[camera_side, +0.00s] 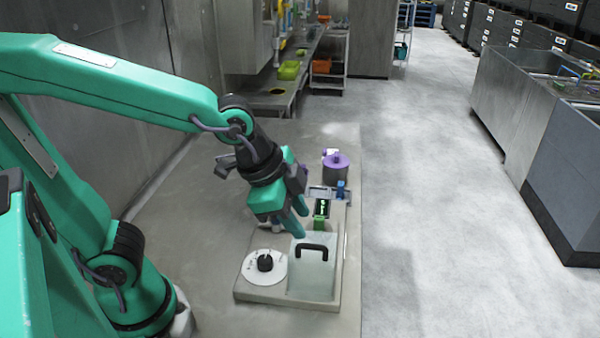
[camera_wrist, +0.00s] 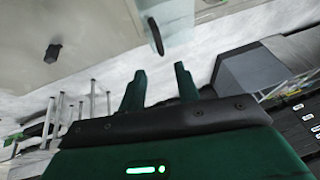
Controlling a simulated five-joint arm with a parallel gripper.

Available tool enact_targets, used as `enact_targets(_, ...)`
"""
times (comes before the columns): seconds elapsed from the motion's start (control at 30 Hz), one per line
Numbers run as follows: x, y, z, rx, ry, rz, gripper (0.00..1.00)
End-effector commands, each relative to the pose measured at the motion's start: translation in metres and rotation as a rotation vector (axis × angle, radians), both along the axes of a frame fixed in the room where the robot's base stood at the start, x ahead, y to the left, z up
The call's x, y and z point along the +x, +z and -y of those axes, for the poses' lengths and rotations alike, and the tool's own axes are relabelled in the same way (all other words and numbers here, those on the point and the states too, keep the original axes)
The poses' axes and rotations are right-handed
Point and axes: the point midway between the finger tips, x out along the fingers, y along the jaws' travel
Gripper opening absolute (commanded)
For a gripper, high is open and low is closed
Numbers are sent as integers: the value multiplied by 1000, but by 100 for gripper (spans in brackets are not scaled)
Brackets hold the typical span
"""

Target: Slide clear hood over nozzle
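The clear hood (camera_side: 312,278) is a pale see-through box with a black handle (camera_side: 312,248) on top. It stands on the right part of a grey base block in the side view. In the wrist view the hood (camera_wrist: 172,18) is at the top, with its dark handle (camera_wrist: 155,36) beyond my fingertips. My gripper (camera_side: 303,223) is above and behind the hood, apart from the handle. In the wrist view my gripper (camera_wrist: 160,68) has its two green fingers spread with nothing between them. I cannot make out the nozzle.
Left of the hood is a white dial with a black knob (camera_side: 265,263); the knob (camera_wrist: 53,52) also shows in the wrist view. Behind the hood stand a green-framed display (camera_side: 321,210), a blue part (camera_side: 341,188) and a purple-lidded pot (camera_side: 336,168). The bench left of the block is clear.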

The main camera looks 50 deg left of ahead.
Motion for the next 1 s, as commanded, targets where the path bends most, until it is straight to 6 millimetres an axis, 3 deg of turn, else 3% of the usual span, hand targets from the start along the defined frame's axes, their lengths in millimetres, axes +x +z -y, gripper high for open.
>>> enact_targets(0.6, 22, -52, 8, 1, 2, -2, 32)
enact_targets(1.0, 28, -64, 10, 1, 2, 0, 32)
